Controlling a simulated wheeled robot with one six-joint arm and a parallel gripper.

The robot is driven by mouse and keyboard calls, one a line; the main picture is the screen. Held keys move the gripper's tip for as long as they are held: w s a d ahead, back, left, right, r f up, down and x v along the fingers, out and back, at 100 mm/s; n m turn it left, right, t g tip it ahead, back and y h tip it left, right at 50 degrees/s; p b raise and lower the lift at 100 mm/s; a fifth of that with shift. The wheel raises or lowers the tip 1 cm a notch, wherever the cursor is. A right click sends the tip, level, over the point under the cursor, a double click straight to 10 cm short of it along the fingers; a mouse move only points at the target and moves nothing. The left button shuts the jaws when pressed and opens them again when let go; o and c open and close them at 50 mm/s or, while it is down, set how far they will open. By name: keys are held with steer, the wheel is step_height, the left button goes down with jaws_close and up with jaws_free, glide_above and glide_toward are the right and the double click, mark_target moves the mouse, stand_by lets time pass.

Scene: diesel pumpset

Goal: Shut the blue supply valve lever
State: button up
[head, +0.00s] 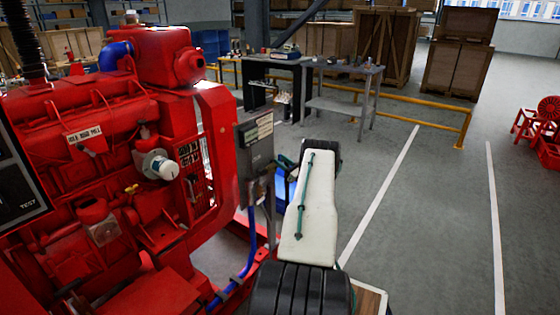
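I cannot make out the blue supply valve lever for certain. A blue pipe (248,248) runs along the lower right side of the red diesel engine (100,160) and rises below a grey box (256,145). A blue patch (282,190) shows between that box and my arm, mostly hidden by the arm, and I cannot tell what it is. My white arm link with black joints reaches forward from the bottom middle. My gripper does not show; the arm may hide it.
A grey workbench (343,105) and a yellow rail (420,118) stand behind my arm. Wooden crates (460,65) are at the back right. Red equipment (545,130) is at the right edge. The grey floor right of my arm is clear.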

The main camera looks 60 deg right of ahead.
steer(key=d+v, duration=0.1)
steer(key=v, duration=0.5)
steer(key=shift+a, duration=0.45)
steer(key=shift+s, duration=0.1)
